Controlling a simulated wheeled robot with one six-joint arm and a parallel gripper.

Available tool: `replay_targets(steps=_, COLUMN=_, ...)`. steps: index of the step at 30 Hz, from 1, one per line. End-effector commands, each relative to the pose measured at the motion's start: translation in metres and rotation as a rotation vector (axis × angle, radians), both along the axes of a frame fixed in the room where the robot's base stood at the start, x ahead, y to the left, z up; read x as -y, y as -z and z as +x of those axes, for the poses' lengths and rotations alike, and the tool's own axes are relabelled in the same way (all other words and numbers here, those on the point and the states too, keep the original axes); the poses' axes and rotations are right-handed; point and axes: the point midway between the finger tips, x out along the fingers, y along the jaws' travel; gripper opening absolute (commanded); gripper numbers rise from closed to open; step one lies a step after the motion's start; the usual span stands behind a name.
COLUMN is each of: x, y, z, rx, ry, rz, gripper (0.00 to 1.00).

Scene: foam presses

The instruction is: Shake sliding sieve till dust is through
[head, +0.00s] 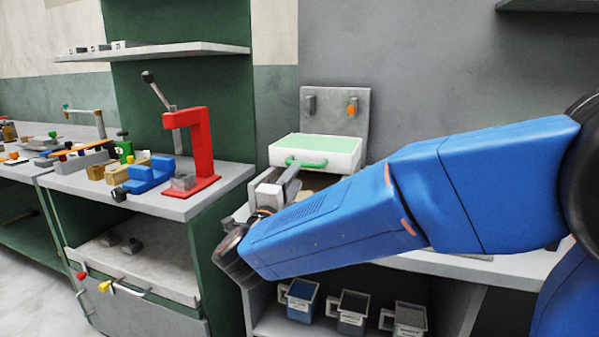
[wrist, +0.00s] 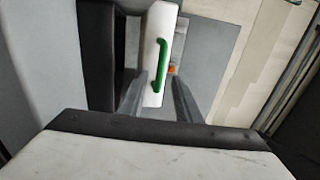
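The sliding sieve (head: 340,155) is a white box with a pale green top and a green bar handle (head: 306,163) on its front. It sits on the bench before a grey back panel. In the wrist view the white front (wrist: 152,38) and the green handle (wrist: 160,66) show between my fingers. My gripper (wrist: 159,98) is open, its two fingers apart with the handle between and beyond them. In the head view my gripper (head: 288,180) is just in front of the handle, partly hidden by my arm. Whether dust lies in the sieve cannot be told.
The grey back panel (head: 336,112) carries two small knobs, one orange. A red press (head: 203,150) and a blue vice (head: 150,174) stand on the bench at left. Labelled mugs (head: 352,310) stand on the shelf below. A wall shelf (head: 150,52) is at upper left.

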Motion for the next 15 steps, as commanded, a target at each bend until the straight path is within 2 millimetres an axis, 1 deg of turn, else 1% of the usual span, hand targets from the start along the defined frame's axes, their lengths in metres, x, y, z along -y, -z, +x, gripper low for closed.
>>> replay_targets(steps=1, x=-0.004, y=0.002, z=-0.009, rx=0.001, ry=-0.003, rz=-0.001, gripper=0.31)
replay_targets(steps=9, x=-0.019, y=0.011, z=-0.049, rx=0.0, ry=-0.003, rz=-0.001, gripper=0.31)
replay_targets(steps=15, x=-0.027, y=0.015, z=-0.072, rx=0.0, ry=-0.002, rz=0.0, gripper=0.31)
